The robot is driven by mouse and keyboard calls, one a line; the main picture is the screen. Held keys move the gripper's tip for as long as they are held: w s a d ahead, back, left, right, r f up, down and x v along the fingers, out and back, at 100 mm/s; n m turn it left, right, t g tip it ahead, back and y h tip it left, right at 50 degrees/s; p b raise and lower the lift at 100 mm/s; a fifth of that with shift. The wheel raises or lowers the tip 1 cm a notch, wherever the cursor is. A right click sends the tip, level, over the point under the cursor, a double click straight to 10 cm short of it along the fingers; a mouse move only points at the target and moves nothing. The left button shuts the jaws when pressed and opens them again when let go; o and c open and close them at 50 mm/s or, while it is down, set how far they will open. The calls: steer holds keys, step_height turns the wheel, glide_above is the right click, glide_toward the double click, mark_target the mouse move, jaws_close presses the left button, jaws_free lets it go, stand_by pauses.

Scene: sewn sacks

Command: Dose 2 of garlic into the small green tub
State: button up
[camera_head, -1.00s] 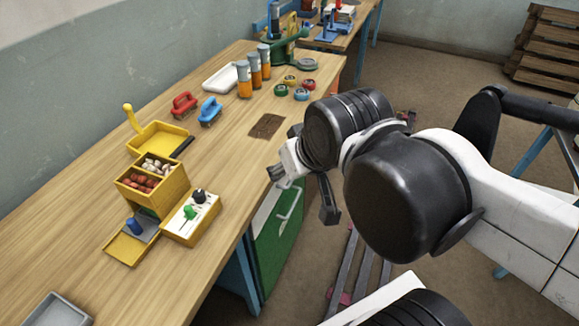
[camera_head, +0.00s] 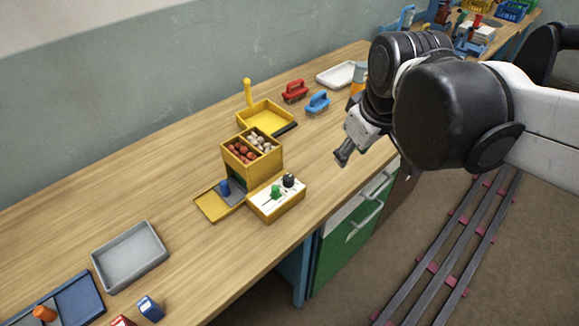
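A yellow two-part hopper (camera_head: 254,158) stands on the wooden bench. One compartment holds whitish bulbs that look like garlic (camera_head: 262,141); the other holds reddish-brown bulbs (camera_head: 241,153). A white-topped yellow box (camera_head: 276,197) with a green and a black knob adjoins its front right. A yellow tray (camera_head: 213,205) with a grey plate and blue peg (camera_head: 225,188) adjoins its front left. A little dark green shows under the hopper; I cannot tell what it is. No small green tub is clearly visible. My gripper (camera_head: 342,157) is above the bench, right of the hopper and apart from it; its fingers are unclear.
A yellow dustpan (camera_head: 265,117), red brush (camera_head: 295,91) and blue brush (camera_head: 318,103) lie behind the hopper. A grey tray (camera_head: 131,257), a blue tray (camera_head: 92,294) and a small blue block (camera_head: 150,308) are at front left. The bench left of the hopper is clear.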

steer(key=w+a+n+g, duration=0.2)
steer(key=w+a+n, duration=0.3)
steer(key=w+a, duration=0.1)
steer(key=n+g+p, duration=0.1)
steer(key=n+g, duration=0.1)
steer(key=n, duration=0.3)
glide_toward(289, 177)
steer(key=shift+h, duration=0.3)
steer(key=f, duration=1)
steer(key=shift+w+a+f, duration=0.1)
steer(key=shift+w+a, duration=0.05)
steer(key=shift+a, duration=0.1)
jaws_close()
steer(key=shift+m+b, duration=0.5)
steer(key=shift+m, duration=0.2)
